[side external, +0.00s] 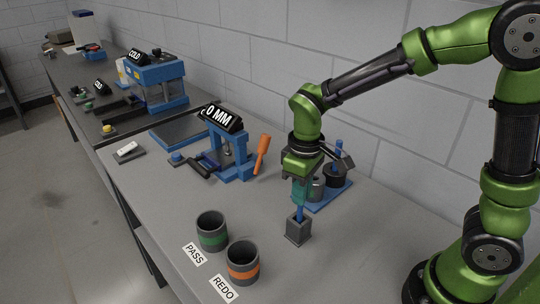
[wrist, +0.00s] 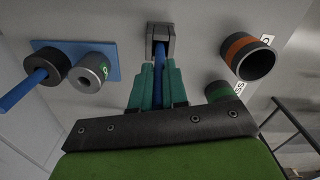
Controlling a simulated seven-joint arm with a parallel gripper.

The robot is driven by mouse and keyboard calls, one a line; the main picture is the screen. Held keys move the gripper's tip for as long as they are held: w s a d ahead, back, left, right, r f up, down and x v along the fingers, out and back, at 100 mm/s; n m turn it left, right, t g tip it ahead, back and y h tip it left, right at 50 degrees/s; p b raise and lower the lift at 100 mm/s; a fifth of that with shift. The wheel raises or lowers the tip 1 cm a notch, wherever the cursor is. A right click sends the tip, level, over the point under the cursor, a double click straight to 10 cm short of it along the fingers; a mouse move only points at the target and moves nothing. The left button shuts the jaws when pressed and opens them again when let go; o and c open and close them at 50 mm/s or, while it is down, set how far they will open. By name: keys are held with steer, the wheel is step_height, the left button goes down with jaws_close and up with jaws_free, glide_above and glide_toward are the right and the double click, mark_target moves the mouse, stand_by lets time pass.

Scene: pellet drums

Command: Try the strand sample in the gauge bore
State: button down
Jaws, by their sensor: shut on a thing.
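My gripper (side external: 299,198) is shut on a blue strand sample (side external: 299,214), directly above a small square grey block (side external: 298,232). The wrist view shows the strand (wrist: 159,66) between the teal fingers (wrist: 158,90), running to the open top of the grey block (wrist: 163,34). Its far end seems to be inside the block; how deep is hidden. On a blue plate (wrist: 113,52) stand a grey cylinder with a bore and a green mark (wrist: 92,72) and a black cylinder (wrist: 52,66) with a blue rod (wrist: 22,91) in it.
A green-banded PASS cup (side external: 212,234) and an orange-banded REDO cup (side external: 243,264) stand near the front edge. A blue press (side external: 232,158) and an orange-handled tool (side external: 262,153) are behind to the left. The bench between block and cups is clear.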

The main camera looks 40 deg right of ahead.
step_height(320, 180, up, 5)
steer(key=shift+d+f, duration=0.15)
steer(key=shift+f, duration=0.05)
steer(key=w+d+r+m, duration=0.2)
steer(key=w+d+m, duration=0.1)
steer(key=d, duration=0.3)
steer(key=w+d+r+m, duration=0.2)
steer(key=w+d+m, duration=0.1)
steer(key=d, duration=0.3)
steer(key=shift+w+d+r, duration=0.25)
steer(key=shift+d+r, duration=0.1)
steer(key=shift+r, duration=0.05)
steer(key=shift+f, duration=2.75)
step_height(320, 180, down, 8)
steer(key=shift+r, duration=0.25)
stand_by(2.6)
